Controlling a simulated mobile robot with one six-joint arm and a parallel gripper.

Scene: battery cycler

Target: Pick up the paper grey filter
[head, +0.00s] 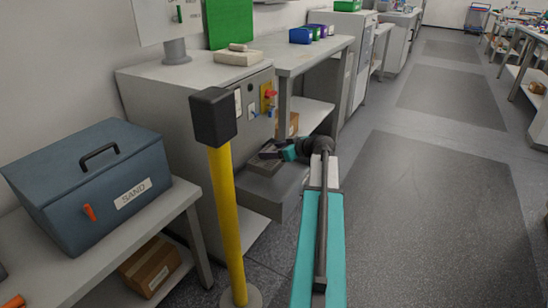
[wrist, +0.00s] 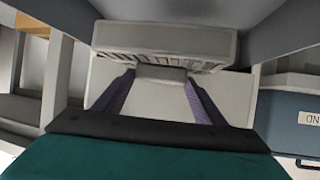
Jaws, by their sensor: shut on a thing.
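In the wrist view a pale grey block with a slotted face (wrist: 165,40), which looks like the paper grey filter, lies ahead of my gripper (wrist: 160,76). Its small front tab sits between my two purple fingers, which are shut on it. In the head view my gripper (head: 268,152) is at the front of the grey cabinet (head: 165,95), above a protruding grey tray (head: 262,192).
A yellow post with a black head (head: 226,215) stands left of my arm. A blue SAND box (head: 90,185) sits on a bench at left. A cardboard box (head: 150,268) lies on the shelf below. A table (head: 310,55) adjoins the cabinet. The floor at right is clear.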

